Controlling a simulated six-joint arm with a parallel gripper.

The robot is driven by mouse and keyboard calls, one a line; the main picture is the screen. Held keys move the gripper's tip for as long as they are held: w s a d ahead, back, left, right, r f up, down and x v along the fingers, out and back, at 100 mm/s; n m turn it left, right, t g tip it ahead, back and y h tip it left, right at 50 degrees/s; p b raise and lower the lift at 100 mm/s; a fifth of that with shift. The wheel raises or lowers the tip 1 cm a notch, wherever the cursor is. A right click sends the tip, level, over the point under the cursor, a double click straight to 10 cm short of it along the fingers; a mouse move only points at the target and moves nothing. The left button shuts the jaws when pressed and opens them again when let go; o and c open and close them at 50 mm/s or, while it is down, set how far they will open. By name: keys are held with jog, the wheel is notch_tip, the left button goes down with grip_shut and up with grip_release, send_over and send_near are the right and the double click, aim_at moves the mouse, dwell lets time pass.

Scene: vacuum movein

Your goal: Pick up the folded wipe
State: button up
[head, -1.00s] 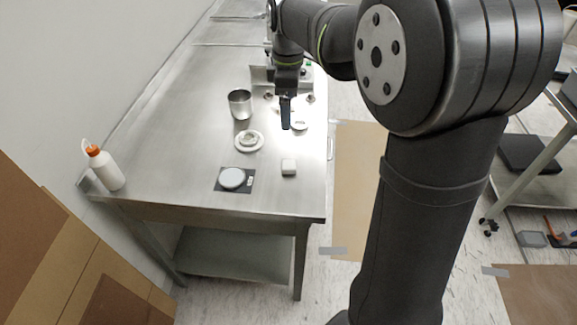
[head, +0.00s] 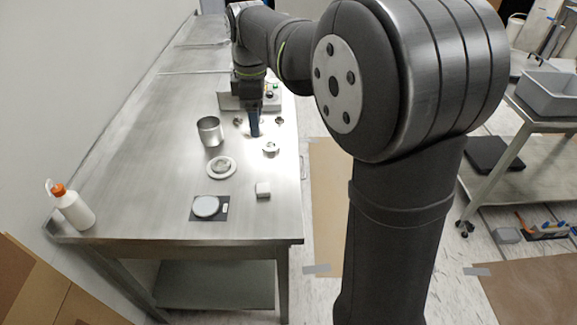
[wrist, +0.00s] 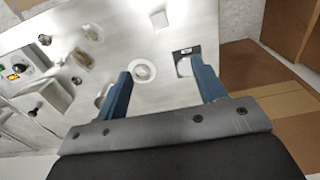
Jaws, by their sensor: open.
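A small white block-like piece, which looks like the folded wipe (head: 263,190), lies on the steel table near its front right edge. In the wrist view it is a white square (wrist: 159,19) at the top, beyond my fingertips. My gripper (head: 255,134) is above the table, farther back than the wipe and apart from it. In the wrist view the two blue fingers of my gripper (wrist: 164,76) are spread wide, with nothing held between them.
A round white dish (head: 221,168), a steel cup (head: 210,131) and a dark mat (head: 222,213) with a pale disc stand left of the wipe. A small round item (head: 270,148) lies near my gripper. A white bottle (head: 76,212) stands at the left edge.

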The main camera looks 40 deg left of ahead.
notch_tip(320, 180, down, 2)
jog(key=m, duration=1.7)
send_over(263, 187)
jog(key=f, duration=1.6)
jog(key=shift+w+a+f, duration=0.1)
jog(key=shift+a+f, duration=0.1)
jog(key=shift+a, duration=0.05)
jog(key=shift+d+f, duration=0.15)
jog(key=shift+f, duration=1.2)
jog(key=shift+d+f, duration=0.1)
jog(key=shift+f, duration=1.2)
jog(key=c, duration=1)
jog(key=shift+c, duration=0.2)
jog(key=shift+r, duration=0.1)
